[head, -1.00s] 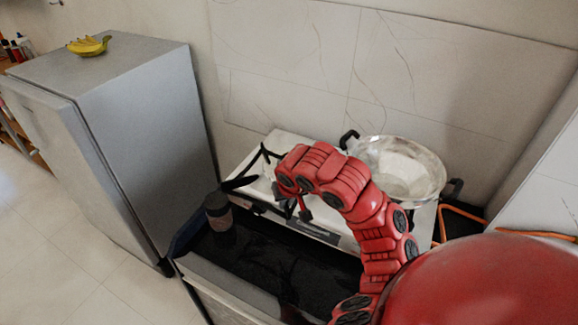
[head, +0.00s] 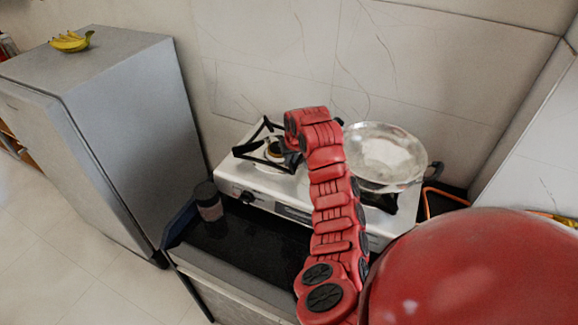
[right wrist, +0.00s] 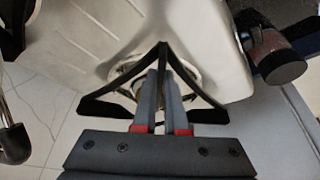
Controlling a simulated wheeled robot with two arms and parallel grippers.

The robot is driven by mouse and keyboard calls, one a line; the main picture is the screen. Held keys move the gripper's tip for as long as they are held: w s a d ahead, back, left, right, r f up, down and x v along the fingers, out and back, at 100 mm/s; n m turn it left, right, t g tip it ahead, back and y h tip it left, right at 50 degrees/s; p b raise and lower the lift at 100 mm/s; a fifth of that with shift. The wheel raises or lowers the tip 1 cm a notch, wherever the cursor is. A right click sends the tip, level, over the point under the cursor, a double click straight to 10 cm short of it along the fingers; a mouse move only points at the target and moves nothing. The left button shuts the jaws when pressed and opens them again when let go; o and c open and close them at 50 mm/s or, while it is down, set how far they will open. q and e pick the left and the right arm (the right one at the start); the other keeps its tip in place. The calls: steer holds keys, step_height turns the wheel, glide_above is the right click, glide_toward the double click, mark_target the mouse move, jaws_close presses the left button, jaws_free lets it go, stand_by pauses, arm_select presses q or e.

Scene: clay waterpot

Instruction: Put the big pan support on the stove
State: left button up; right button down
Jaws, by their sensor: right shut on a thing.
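The big pan support (head: 243,152) is a black frame with angled legs. In the head view it is at the left burner (head: 275,150) of the white and silver stove (head: 230,178). My right gripper is shut on one bar of it in the right wrist view (right wrist: 165,80), where the support (right wrist: 98,106) spreads to both sides of the fingers and the round burner shows behind it. In the head view my red right arm hides the gripper and part of the support. I cannot tell whether the support touches the stove. My left gripper is not in view.
A large silver pan (head: 385,155) sits on the stove's right side, close to my arm. A dark cylindrical jar (head: 208,203) stands on the black counter (head: 235,235) in front. A grey fridge (head: 130,110) with bananas (head: 70,42) on top is at the left.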

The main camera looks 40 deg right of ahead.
step_height(320, 180, down, 3)
steer(key=p, duration=0.2)
steer(key=shift+s+d+r+p, duration=0.1)
steer(key=shift+r+p, duration=0.05)
steer(key=shift+p, duration=0.15)
steer(key=shift+f, duration=0.3)
steer(key=c, duration=1)
jaws_free()
steer(key=shift+f, duration=0.15)
steer(key=shift+o, duration=0.2)
